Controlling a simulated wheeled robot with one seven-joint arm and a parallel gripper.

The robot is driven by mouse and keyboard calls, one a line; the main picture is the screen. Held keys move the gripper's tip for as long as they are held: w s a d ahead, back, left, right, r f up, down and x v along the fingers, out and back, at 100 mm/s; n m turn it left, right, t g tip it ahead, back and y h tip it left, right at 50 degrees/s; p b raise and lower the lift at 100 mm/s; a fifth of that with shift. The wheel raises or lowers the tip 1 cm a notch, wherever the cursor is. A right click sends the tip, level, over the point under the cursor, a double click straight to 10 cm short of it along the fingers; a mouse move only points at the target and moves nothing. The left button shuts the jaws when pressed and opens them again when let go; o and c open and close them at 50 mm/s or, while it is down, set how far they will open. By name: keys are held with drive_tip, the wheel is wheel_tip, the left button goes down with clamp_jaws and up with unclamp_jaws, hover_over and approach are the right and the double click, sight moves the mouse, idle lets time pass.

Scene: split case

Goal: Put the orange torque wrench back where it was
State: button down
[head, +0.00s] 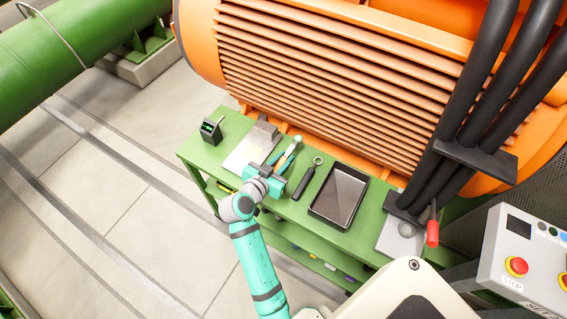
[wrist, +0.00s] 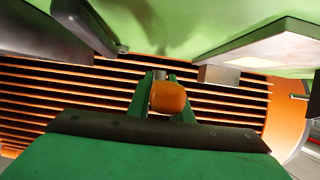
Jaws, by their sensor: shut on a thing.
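The orange torque wrench (wrist: 168,97) shows in the wrist view as a rounded orange handle end between my green fingers. My gripper (wrist: 168,92) is shut on it. In the head view my teal gripper (head: 277,171) is over the green bench, left of the dark tray. A slim tool with an orange and pale part (head: 289,154) shows just beyond the fingers, partly hidden by my gripper. I cannot tell whether the wrench touches the bench or is held above it.
A black-handled ring tool (head: 305,181) and a dark tray (head: 340,195) lie to the right on the green bench (head: 213,155). A pale plate with a grey block (head: 263,132) and a small dark device (head: 211,131) are left. The orange finned motor (head: 330,70) stands close behind.

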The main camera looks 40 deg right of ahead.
drive_tip(key=shift+w+d+f, duration=0.1)
drive_tip(key=shift+w+f, duration=0.1)
drive_tip(key=f, duration=0.3)
drive_tip(key=shift+w, duration=0.25)
drive_tip(key=shift+s+d+f, duration=0.15)
drive_tip(key=shift+s+d, duration=0.05)
drive_tip(key=shift+d, duration=0.05)
drive_tip(key=shift+w+a, duration=0.1)
drive_tip(key=shift+a, duration=0.2)
drive_tip(key=c, duration=1.6)
unclamp_jaws()
drive_tip(key=shift+a+f, duration=0.1)
drive_tip(key=shift+f, duration=0.05)
drive_tip(key=shift+d, duration=0.2)
